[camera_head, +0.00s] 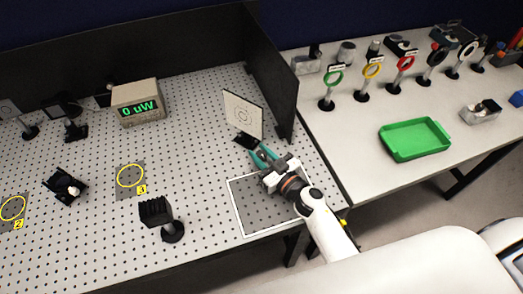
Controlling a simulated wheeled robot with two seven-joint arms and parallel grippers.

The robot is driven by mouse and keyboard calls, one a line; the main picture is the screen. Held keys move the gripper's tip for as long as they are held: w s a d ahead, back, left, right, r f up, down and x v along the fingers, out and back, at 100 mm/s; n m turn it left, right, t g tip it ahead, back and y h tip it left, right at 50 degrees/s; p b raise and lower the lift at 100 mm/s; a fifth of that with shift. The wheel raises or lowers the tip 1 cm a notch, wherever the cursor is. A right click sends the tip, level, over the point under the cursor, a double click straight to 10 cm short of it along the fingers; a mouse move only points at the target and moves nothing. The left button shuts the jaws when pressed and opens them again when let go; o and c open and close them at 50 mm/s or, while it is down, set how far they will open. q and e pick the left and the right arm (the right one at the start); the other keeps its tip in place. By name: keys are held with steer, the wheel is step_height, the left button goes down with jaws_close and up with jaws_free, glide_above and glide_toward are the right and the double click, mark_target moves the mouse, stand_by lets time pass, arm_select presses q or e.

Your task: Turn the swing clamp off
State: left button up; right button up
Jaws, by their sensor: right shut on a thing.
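My right gripper (262,155) has teal fingers and reaches in from the lower right. It is shut on a small part just in front of the upright target card (243,114). I take this part to be the swing clamp, but the fingers mostly hide it and its position cannot be told. A dark base piece (246,140) lies at the foot of the card, close to the fingertips. The card is pale with ring marks and stands upright. My left gripper is not in view.
A framed grey area (249,216) lies under my right arm. A dark panel (270,80) stands behind the card. A power meter (137,103) reads 0 uW at left. A black finned block (157,212) stands nearer. A green tray (415,153) lies on the right table.

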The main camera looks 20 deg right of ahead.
steer(key=shift+r+n+g+y+p, duration=0.15)
steer(key=shift+n+g+y+p, duration=0.45)
steer(key=shift+n+y, duration=0.45)
steer(key=shift+n+g+y, duration=0.35)
steer(key=shift+g+y, duration=0.05)
steer(key=shift+y, duration=0.45)
steer(key=shift+w+d+n+g+y, duration=0.1)
steer(key=shift+n+g+y, duration=0.7)
steer(key=shift+n+y, duration=0.15)
steer(key=shift+f+n+g+y, duration=0.25)
steer(key=shift+n+g+y, duration=0.1)
steer(key=shift+g+y, duration=0.25)
steer(key=n+g+y+b, duration=0.2)
steer(key=n+g+b, duration=0.1)
steer(key=g, duration=0.1)
steer(key=shift+f+y, duration=0.1)
steer(key=shift+y, duration=0.25)
steer(key=shift+n+g+y+b, duration=0.5)
steer(key=shift+n+g+b, duration=0.75)
steer(key=shift+g, duration=0.45)
steer(key=shift+r, duration=0.2)
steer(key=o, duration=0.9)
